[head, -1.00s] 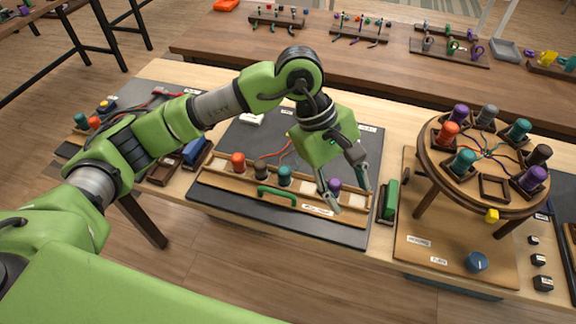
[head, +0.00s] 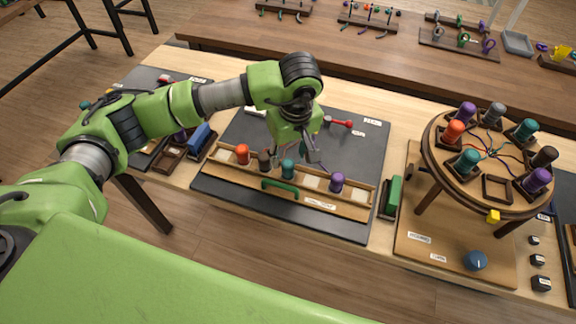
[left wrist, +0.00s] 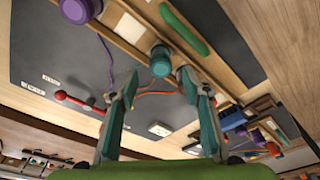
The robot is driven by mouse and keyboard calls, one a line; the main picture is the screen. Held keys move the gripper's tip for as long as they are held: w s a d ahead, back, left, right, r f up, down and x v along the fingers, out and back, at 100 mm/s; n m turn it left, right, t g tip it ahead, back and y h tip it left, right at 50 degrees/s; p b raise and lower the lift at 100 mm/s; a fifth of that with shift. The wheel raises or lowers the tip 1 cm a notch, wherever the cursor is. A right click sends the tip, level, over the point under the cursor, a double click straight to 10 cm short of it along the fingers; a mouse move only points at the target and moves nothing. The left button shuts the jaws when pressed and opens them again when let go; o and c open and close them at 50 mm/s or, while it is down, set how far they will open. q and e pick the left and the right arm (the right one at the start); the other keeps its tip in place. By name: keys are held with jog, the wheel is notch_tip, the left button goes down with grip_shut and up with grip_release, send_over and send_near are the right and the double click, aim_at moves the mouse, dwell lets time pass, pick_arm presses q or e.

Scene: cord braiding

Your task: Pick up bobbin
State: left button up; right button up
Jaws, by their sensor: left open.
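A wooden rack (head: 352,208) with a green handle holds an orange bobbin (head: 242,154), a dark brown bobbin (head: 264,162), a teal bobbin (head: 288,169) and a purple bobbin (head: 337,182). My left gripper (head: 297,153) is open and empty, above and just behind the teal bobbin. In the left wrist view the teal bobbin (left wrist: 161,63) stands beyond the gap between the open fingertips (left wrist: 158,78), apart from them. The purple bobbin (left wrist: 80,9) shows at the upper left there. My right gripper is out of view.
A round stand (head: 433,167) at right holds several bobbins with cords to its middle, and one empty square holder (head: 497,189). A green block (head: 393,196) stands right of the rack. A red-handled tool (head: 340,123) lies on the dark mat (head: 365,150) behind it.

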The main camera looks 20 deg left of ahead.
aim_at(288, 163)
pick_arm(q)
jog(key=f+p, duration=0.1)
jog(key=f, duration=0.1)
jog(key=f+p, duration=0.1)
jog(key=f, duration=0.1)
jog(key=shift+w+a+f, duration=0.1)
jog(key=shift+a+f, duration=0.1)
jog(key=shift+f, duration=0.3)
jog(key=c, duration=1.2)
jog(key=shift+w, duration=0.1)
jog(key=shift+r, duration=0.15)
